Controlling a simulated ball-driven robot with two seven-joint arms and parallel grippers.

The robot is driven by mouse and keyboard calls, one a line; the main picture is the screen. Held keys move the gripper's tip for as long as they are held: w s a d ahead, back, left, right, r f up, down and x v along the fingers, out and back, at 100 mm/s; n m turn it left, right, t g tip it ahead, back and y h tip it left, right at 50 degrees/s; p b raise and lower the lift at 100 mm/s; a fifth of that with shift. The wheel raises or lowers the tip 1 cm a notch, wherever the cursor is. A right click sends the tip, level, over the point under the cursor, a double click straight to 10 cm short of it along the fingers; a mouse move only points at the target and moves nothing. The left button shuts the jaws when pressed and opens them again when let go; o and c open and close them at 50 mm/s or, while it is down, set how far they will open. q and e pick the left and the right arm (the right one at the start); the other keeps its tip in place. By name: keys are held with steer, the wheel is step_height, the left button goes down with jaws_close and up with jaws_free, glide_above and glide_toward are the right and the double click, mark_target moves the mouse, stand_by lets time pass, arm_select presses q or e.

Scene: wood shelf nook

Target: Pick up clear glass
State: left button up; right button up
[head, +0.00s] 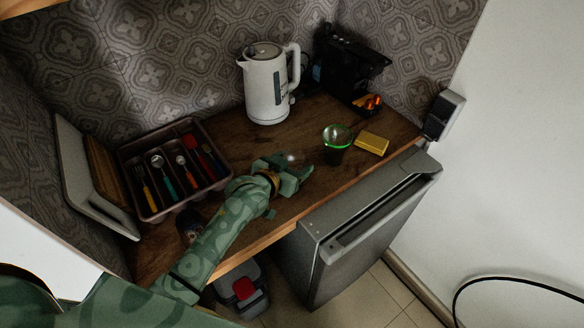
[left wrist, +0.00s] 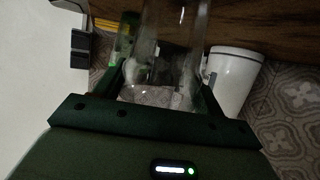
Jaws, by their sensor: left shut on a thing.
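The clear glass (left wrist: 172,45) stands out between the fingers of my left gripper (left wrist: 165,88) in the left wrist view. It is see-through, with faint highlights along its sides. In the head view my left gripper (head: 295,173) is over the wooden counter, left of a dark cup with a green rim. It is shut on the glass, which shows there only as a faint glint (head: 293,158). I cannot tell whether the glass touches the counter. My right gripper is not in view.
The green-rimmed cup (head: 337,143) and a yellow block (head: 372,143) stand right of the gripper. A white kettle (head: 266,90) and a black machine (head: 345,68) are behind. A cutlery tray (head: 149,208) lies left. The counter's front edge is close.

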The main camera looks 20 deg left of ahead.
arm_select(q)
steer(key=shift+r, duration=0.45)
step_height(320, 180, up, 3)
steer(key=shift+s+f+p, duration=0.1)
steer(key=shift+p, duration=0.6)
steer(key=s+r+p, duration=0.1)
steer(key=r, duration=0.1)
steer(key=s+d+r+p, duration=0.1)
steer(key=s+r, duration=0.1)
steer(key=shift+s+r, duration=0.15)
steer(key=s+d+r, duration=0.1)
steer(key=s+r, duration=0.1)
steer(key=s, duration=0.3)
steer(key=s+d+r+p, duration=0.1)
steer(key=s+r, duration=0.2)
steer(key=s, duration=0.2)
steer(key=shift+d, duration=0.25)
